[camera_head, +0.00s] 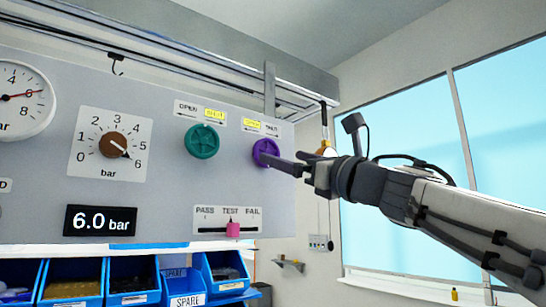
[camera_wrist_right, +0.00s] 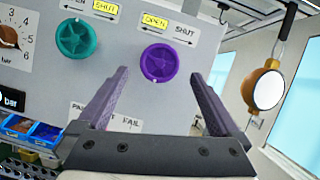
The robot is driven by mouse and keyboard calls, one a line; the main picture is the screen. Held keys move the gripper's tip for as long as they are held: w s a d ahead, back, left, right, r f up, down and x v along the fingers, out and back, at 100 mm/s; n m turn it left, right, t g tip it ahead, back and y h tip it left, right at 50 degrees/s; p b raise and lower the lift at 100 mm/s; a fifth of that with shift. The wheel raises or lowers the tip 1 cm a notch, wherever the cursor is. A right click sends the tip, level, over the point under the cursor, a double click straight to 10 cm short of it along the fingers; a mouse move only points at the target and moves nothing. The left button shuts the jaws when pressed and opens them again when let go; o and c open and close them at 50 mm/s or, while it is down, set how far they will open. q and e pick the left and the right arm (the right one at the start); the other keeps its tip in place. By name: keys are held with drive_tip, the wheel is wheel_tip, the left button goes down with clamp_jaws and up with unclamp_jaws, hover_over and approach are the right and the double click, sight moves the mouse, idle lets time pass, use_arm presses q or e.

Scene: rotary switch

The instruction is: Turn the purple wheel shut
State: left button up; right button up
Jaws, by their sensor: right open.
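The purple wheel (camera_head: 264,146) is a round handwheel on the right part of the grey panel. It shows whole in the right wrist view (camera_wrist_right: 159,63), under a label (camera_wrist_right: 169,27) reading OPEN and SHUT, with OPEN on yellow. My right gripper (camera_head: 283,159) is in front of the wheel and partly covers it in the head view. In the wrist view its two fingers (camera_wrist_right: 160,75) are spread, one to each side of the wheel, with nothing between them. I cannot tell whether a fingertip touches it. My left gripper is not in view.
A green wheel (camera_head: 202,141) is left of the purple one, its SHUT label yellow. A brown knob (camera_head: 113,145), a 6.0 bar display (camera_head: 100,220) and a pink slider (camera_head: 233,229) share the panel. Blue bins (camera_head: 185,300) stand below. A round lamp (camera_wrist_right: 268,88) hangs at right.

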sight(268, 152)
drive_tip(key=p+x, duration=0.2)
drive_tip(key=x, duration=0.2)
drive_tip(key=shift+w+a+r, duration=0.1)
drive_tip(key=shift+a+r, duration=0.05)
drive_tip(key=shift+r, duration=0.05)
drive_tip(key=shift+w+a, duration=0.3)
drive_tip(key=shift+w, duration=0.15)
drive_tip(key=c, duration=1.2)
